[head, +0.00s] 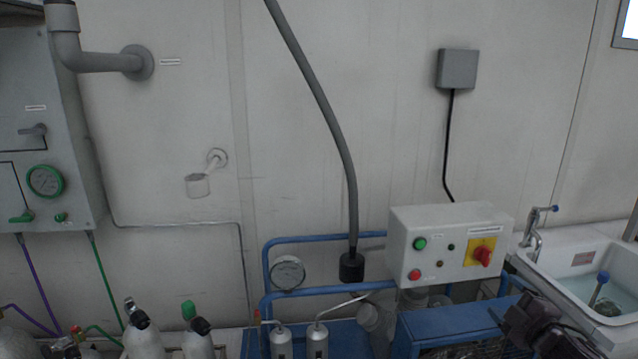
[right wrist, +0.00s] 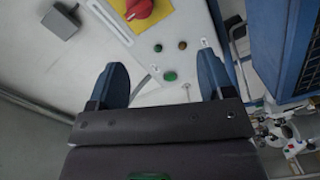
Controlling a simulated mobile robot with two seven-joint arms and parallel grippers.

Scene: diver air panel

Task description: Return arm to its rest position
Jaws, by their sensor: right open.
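My right gripper (head: 518,318) is at the lower right of the head view, dark, in front of the blue frame and just left of the sink. In the right wrist view its two blue fingers (right wrist: 162,72) stand wide apart with nothing between them. Beyond them is the white control box (head: 412,240) with its red rotary switch (head: 483,257), apart from the fingers. The switch also shows at the top of the right wrist view (right wrist: 139,8). The box has green and red buttons on its front. My left gripper is in neither view.
A white sink (head: 545,270) is at the right. A grey hose (head: 335,120) hangs mid-view. Gas cylinders (head: 143,340) and a grey panel (head: 60,120) are at the left. The wall between is mostly clear.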

